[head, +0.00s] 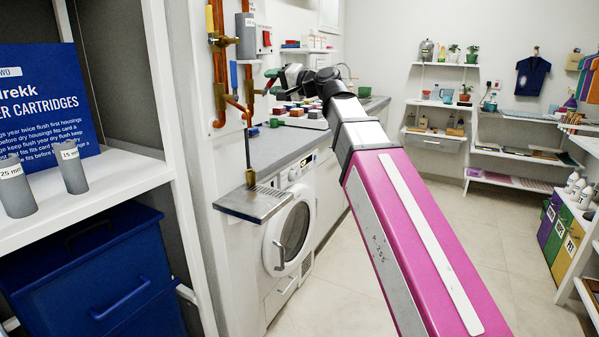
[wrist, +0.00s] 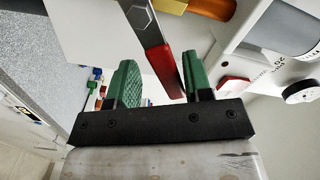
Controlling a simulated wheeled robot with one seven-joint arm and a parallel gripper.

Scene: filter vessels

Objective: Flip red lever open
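The red lever shows in the wrist view as a flat metal bar with a red grip (wrist: 165,67), coming down from the top edge. My gripper (wrist: 158,75) is open, with one green finger on each side of the red grip. A gap shows on the left of the grip; its lower end lies close to the right finger, and I cannot tell whether they touch.
Below are the counter (head: 275,145) and washing machine (head: 291,235).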

